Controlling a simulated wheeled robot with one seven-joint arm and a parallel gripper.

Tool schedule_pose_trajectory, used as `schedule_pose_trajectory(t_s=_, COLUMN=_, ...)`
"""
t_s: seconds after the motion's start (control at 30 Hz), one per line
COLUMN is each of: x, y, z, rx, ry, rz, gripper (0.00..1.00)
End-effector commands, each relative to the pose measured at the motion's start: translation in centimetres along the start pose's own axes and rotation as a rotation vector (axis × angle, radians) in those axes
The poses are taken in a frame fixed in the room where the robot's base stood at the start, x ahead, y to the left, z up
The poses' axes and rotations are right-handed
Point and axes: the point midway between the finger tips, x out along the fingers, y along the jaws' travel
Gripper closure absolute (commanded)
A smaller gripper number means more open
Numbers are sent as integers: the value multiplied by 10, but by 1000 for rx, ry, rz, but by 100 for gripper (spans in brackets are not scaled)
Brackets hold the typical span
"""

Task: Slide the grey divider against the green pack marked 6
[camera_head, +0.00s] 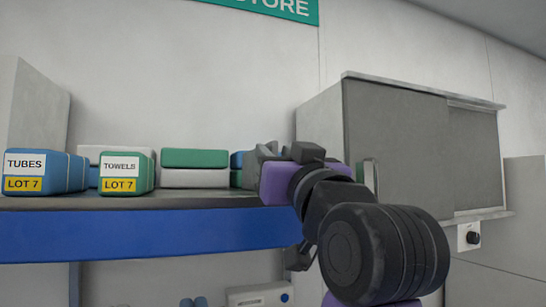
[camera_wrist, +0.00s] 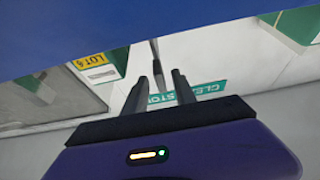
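My gripper (camera_wrist: 160,78) shows two dark fingers standing apart in the wrist view, so it is open. A thin grey upright piece (camera_wrist: 157,62), likely the grey divider seen edge-on, shows between the fingers, with a gap on each side. The green pack marked 6 (camera_wrist: 119,60) is to the left of the fingers in the wrist view, with a yellow LOT 6 label. It appears apart from the thin piece. In the head view my gripper (camera_head: 258,160) is at the right end of the shelf. There I cannot make out the divider or the LOT 6 label.
A blue TUBES pack (camera_head: 45,171) and a green TOWELS pack (camera_head: 128,171), both LOT 7, stand at the left of the blue-edged shelf (camera_head: 140,232). Stacked green and white packs (camera_head: 195,168) lie behind. A grey cabinet (camera_head: 420,145) stands right of my gripper.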

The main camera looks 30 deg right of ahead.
Motion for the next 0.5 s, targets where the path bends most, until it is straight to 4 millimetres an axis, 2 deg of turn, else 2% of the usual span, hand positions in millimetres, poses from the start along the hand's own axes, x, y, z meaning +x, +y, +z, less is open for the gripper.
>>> schedule_pose_trajectory(t_s=0.03, x=-11, y=0, z=3, rx=0, ry=3, rz=0, gripper=67)
schedule_pose_trajectory(t_s=0.23, x=-41, y=0, z=2, rx=0, ry=3, rz=-1, gripper=67)
schedule_pose_trajectory(t_s=0.5, x=-54, y=0, z=0, rx=0, ry=0, rz=-1, gripper=67)
